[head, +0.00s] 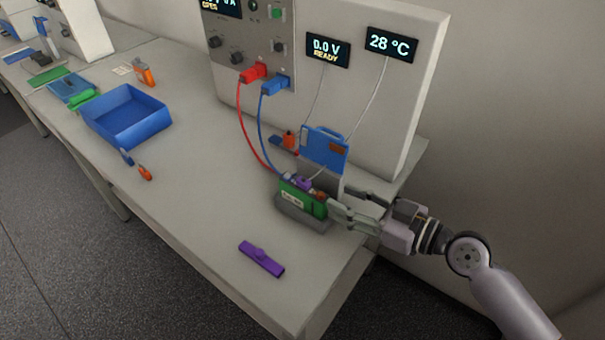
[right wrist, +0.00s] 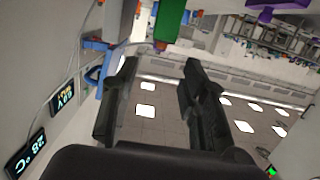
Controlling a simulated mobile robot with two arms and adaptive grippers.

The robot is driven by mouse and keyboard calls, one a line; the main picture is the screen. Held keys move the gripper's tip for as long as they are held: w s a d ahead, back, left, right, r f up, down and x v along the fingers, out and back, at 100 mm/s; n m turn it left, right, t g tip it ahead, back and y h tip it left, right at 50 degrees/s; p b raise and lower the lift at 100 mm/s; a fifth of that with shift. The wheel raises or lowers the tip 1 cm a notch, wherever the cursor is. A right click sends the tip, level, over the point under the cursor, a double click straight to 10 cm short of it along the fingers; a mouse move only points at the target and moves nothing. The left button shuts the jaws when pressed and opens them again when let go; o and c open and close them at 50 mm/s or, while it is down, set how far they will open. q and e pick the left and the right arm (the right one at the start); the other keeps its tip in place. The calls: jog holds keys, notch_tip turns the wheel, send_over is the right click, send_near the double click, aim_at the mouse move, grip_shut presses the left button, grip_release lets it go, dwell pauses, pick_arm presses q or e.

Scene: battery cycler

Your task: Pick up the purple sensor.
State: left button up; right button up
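A small purple piece (head: 302,183), which looks like the sensor, sits at the top of the green battery (head: 316,208) in a grey holder (head: 290,212). A thin grey cable from the 28 °C display comes down near it. A separate purple bar with a raised knob (head: 262,258) lies on the table in front. My right gripper (head: 340,203) is just right of the holder, fingers pointing left. In the right wrist view its fingers (right wrist: 158,68) are apart with nothing between them; the green battery (right wrist: 171,20) is beyond the tips. My left gripper is out of view.
A raised blue lid (head: 324,149) stands behind the battery. Red (head: 254,72) and blue (head: 273,84) plugs on the cycler have cables running to the holder. A blue tray (head: 125,117) stands at left. The table's front middle is mostly clear.

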aim_at(309, 185)
jog(key=p+x, duration=0.1)
jog(key=x, duration=0.3)
jog(key=shift+w+a+r+p, duration=0.1)
jog(key=shift+w+a+p, duration=0.15)
jog(key=shift+w+p, duration=0.1)
jog(key=shift+w+a+f, duration=0.2)
jog(key=shift+w+a, duration=0.05)
jog(key=shift+a, duration=0.25)
jog(key=shift+w+a+p, duration=0.15)
jog(key=shift+a+p, duration=0.05)
jog(key=shift+p, duration=0.2)
jog(key=p+x, duration=0.2)
jog(key=x, duration=0.2)
jog(key=shift+a+r, duration=0.1)
jog(key=shift+r, duration=0.05)
jog(key=shift+w+a+f, duration=0.2)
jog(key=shift+d, duration=0.1)
jog(key=shift+c, duration=0.2)
grip_shut()
